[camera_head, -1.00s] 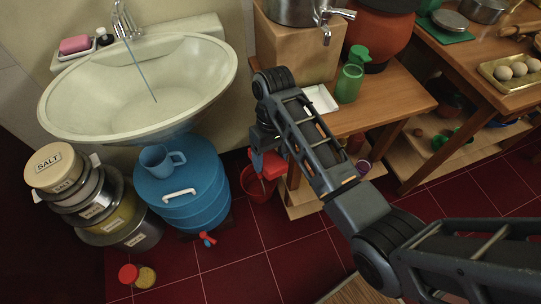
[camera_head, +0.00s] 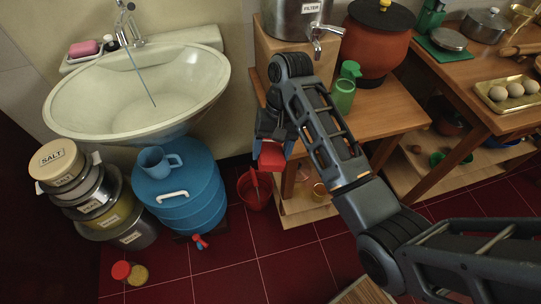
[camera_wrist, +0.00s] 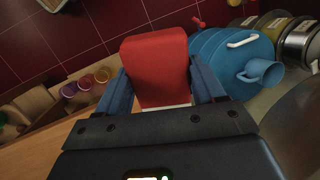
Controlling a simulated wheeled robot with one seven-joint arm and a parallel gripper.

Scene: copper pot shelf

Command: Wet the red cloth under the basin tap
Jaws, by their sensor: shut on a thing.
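My gripper (camera_head: 272,140) is shut on the red cloth (camera_head: 271,157), which hangs below the fingers. In the wrist view the red cloth (camera_wrist: 156,67) sits between my two blue fingers. The pale basin (camera_head: 72,119) is at the upper left, with its tap (camera_head: 128,28) on the back edge. A thin blue stream (camera_head: 143,75) runs from the tap into the bowl. My gripper is to the right of the basin and apart from it, beside the wooden table.
A blue drum (camera_head: 192,205) with a blue mug (camera_head: 153,162) on top stands below the basin. A red bucket (camera_head: 254,190) is on the floor beneath my gripper. The wooden table (camera_head: 392,107) holds a green bottle (camera_head: 343,95) close to my arm. Stacked tins (camera_head: 62,168) stand at the left.

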